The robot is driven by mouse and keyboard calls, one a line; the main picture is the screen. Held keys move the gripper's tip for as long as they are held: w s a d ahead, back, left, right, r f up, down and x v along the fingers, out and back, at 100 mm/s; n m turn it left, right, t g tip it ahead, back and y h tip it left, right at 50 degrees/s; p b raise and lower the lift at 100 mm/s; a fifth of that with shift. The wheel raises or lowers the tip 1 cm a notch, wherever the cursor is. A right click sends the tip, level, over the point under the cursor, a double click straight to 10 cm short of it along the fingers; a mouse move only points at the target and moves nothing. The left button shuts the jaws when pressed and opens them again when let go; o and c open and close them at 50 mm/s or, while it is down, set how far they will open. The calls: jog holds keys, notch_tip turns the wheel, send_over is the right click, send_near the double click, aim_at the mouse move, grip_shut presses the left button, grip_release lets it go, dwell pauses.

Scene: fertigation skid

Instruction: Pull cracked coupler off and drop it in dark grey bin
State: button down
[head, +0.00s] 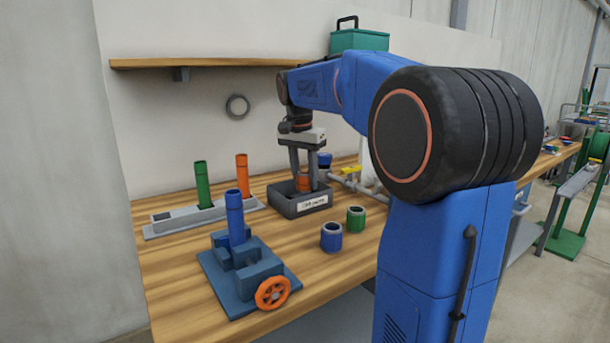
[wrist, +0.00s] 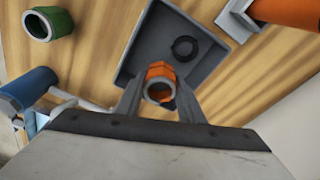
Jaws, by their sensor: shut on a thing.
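My gripper (head: 305,180) points down at the dark grey bin (head: 288,206) and is shut on an orange coupler (head: 303,184). In the wrist view the coupler (wrist: 161,72) sits between the fingertips, its round open end facing the camera. A dark spot shows at its near rim; I cannot tell if this is the crack. The bin (wrist: 130,62) lies beneath the coupler in that view, and a black ring (wrist: 185,48) lies on its floor. The bin has a white label on its front. Whether the coupler touches the bin is hidden by the bin wall.
A blue coupler (head: 331,237) and a green coupler (head: 356,219) stand on the bench in front of the bin. A blue fixture with an orange handwheel (head: 272,293) is front left. A grey rack (head: 175,223) holds green and orange pipes. Pipework with a yellow handle (head: 349,170) is behind right.

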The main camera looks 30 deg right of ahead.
jog(key=c, duration=1.1)
grip_release()
notch_tip(320, 180, up, 17)
jog(key=s+a, duration=0.1)
jog(key=a, duration=0.1)
jog(key=shift+a, duration=0.2)
jog(key=shift+s+r, duration=0.1)
